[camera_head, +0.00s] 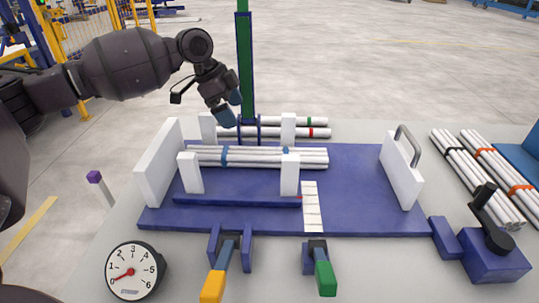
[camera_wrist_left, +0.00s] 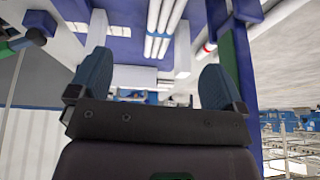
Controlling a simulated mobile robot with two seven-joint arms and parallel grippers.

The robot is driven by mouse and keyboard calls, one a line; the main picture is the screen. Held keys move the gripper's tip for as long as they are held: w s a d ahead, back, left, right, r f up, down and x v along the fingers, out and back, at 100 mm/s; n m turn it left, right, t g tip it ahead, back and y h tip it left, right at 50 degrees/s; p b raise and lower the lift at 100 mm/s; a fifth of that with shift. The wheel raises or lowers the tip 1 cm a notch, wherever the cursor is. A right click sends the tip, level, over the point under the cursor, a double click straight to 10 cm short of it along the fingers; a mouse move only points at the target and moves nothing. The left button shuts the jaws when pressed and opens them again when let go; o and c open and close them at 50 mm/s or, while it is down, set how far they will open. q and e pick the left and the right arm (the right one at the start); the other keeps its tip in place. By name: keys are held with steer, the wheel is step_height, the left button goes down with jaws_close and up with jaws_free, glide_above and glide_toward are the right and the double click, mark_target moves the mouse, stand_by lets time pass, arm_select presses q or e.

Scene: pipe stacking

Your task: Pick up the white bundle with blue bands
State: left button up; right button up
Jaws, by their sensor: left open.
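The white bundle with blue bands (camera_head: 265,157) lies lengthwise between white upright posts on the blue fixture (camera_head: 360,170). It also shows in the left wrist view (camera_wrist_left: 163,22), at the top, beyond the fingers. My left gripper (camera_head: 230,107) is open and empty. It hangs above and behind the left part of the bundle, apart from it, close to the green and blue post. In the left wrist view, my left gripper (camera_wrist_left: 155,62) has its two blue fingers spread wide with nothing between them. My right gripper is not in view.
A green and blue post (camera_head: 245,70) rises right beside my left gripper. More white pipes with red and green bands (camera_head: 310,127) lie behind the bundle. White end plates (camera_head: 160,170) flank the fixture. Orange-banded (camera_head: 490,155) and black-banded bundles (camera_head: 458,160) lie at right. A gauge (camera_head: 135,271) stands front left.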

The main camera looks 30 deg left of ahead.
arm_select(q)
glide_toward(255, 151)
steer(key=shift+s+a+r+g+b, duration=0.1)
steer(key=shift+a+g+b, duration=0.1)
steer(key=shift+g+b, duration=0.2)
steer(key=b+x, duration=0.1)
steer(key=x, duration=0.4)
steer(key=shift+d+f+b, duration=0.2)
steer(key=shift+f+b, duration=0.1)
steer(key=x, duration=0.2)
steer(key=w+b+x, duration=0.1)
steer(key=x, duration=0.1)
steer(key=shift+f+b, duration=0.1)
steer(key=shift+b, duration=0.2)
steer(key=shift+d+f, duration=0.15)
steer(key=shift+f, duration=0.15)
steer(key=shift+r, duration=0.15)
steer(key=c, duration=1.2)
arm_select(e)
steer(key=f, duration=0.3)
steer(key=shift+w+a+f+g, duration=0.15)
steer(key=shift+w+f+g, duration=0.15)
